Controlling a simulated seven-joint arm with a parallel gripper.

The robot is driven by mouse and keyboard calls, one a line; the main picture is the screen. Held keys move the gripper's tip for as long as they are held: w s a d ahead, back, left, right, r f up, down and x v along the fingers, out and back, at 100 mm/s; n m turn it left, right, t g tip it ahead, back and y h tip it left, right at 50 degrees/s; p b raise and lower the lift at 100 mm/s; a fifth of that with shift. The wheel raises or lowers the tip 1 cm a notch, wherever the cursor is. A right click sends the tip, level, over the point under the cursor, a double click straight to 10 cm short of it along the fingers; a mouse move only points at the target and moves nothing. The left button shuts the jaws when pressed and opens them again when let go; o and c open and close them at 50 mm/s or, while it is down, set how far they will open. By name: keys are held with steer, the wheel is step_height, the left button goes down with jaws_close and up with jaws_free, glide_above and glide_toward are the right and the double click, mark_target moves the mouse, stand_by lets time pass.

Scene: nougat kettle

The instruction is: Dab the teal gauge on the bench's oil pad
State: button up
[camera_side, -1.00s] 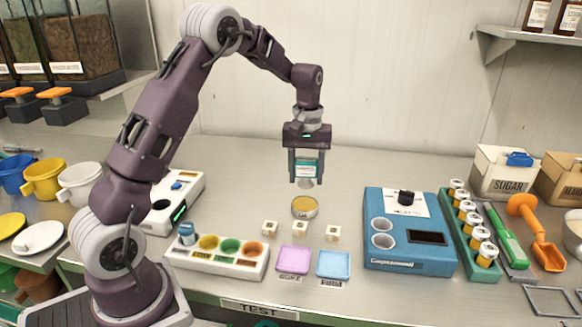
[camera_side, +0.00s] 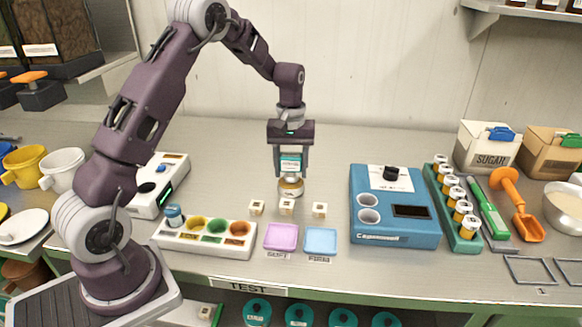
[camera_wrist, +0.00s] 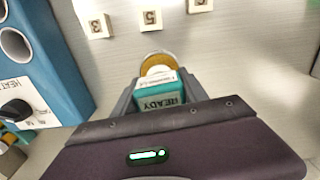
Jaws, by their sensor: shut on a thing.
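My gripper (camera_side: 291,170) points straight down and is shut on the teal gauge (camera_side: 290,164), a small block with a white label. In the wrist view the gauge (camera_wrist: 160,97) sits between the fingers, and its label reads "READY". The oil pad (camera_side: 291,190) is a small round tin with a yellowish top, directly below the gauge. The gauge's pale lower end meets or nearly meets the pad's top; I cannot tell if they touch. In the wrist view the pad (camera_wrist: 158,62) shows partly behind the gauge.
Small numbered cubes (camera_side: 287,206) stand in front of the pad. Pink (camera_side: 281,237) and blue (camera_side: 321,241) squares lie nearer the front edge. A white block with coloured wells (camera_side: 204,240) is front left, a blue device (camera_side: 395,230) right. The bench behind is clear.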

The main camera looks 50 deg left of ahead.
mark_target(291, 154)
steer(key=shift+f, duration=0.6)
stand_by(1.3)
steer(key=shift+r, duration=0.1)
steer(key=shift+r, duration=3)
